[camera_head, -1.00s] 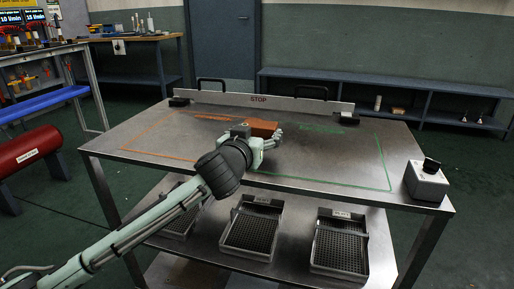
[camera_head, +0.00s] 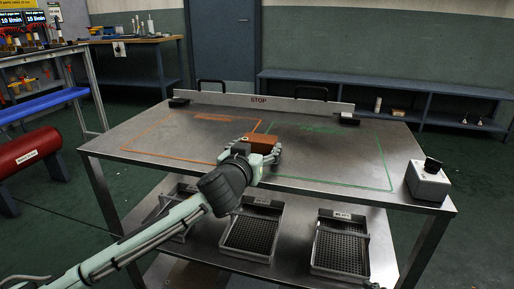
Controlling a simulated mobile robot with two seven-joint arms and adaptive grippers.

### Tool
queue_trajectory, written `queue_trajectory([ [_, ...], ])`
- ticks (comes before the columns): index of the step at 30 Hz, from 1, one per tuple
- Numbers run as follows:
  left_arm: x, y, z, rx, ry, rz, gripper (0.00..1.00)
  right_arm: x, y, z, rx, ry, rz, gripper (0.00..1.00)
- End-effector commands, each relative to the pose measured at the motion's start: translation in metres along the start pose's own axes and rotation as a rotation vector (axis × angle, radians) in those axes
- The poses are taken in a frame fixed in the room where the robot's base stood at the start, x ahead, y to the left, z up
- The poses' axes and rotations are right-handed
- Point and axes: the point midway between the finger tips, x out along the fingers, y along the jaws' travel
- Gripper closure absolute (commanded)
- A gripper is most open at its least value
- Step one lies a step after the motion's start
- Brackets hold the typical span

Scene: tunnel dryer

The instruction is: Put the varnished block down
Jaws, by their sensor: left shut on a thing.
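The varnished block (camera_head: 262,139) is an orange-brown block at the middle of the metal table (camera_head: 290,197). My left gripper (camera_head: 264,158) is shut on it from the near side. The block sits near the line between the orange outlined area (camera_head: 166,154) and the green outlined area (camera_head: 386,171). I cannot tell whether the block touches the tabletop. The gripper and wrist hide part of its near side. My right gripper is not in view.
A STOP bar (camera_head: 259,100) runs along the table's back edge. A grey box with a black knob (camera_head: 428,182) stands at the right front corner. Mesh trays (camera_head: 340,246) lie on the lower shelf. Most of both outlined areas is clear.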

Motion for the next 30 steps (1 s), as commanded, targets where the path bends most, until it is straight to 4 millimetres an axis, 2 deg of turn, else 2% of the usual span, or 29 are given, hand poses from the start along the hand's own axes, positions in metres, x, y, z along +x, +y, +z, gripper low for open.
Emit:
queue_trajectory([
  [14, 0.001, 0.000, 0.012, 0.001, -0.012, -0.001, 0.62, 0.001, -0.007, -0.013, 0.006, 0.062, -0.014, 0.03],
  [15, 0.001, 0.000, 0.012, 0.001, -0.014, -0.001, 0.24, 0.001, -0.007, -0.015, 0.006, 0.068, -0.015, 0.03],
  [19, 0.001, 0.001, 0.014, 0.001, -0.017, -0.001, 0.08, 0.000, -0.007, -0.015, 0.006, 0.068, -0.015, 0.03],
  [30, 0.001, 0.001, 0.015, 0.001, -0.021, -0.001, 0.07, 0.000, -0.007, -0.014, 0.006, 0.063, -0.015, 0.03],
])
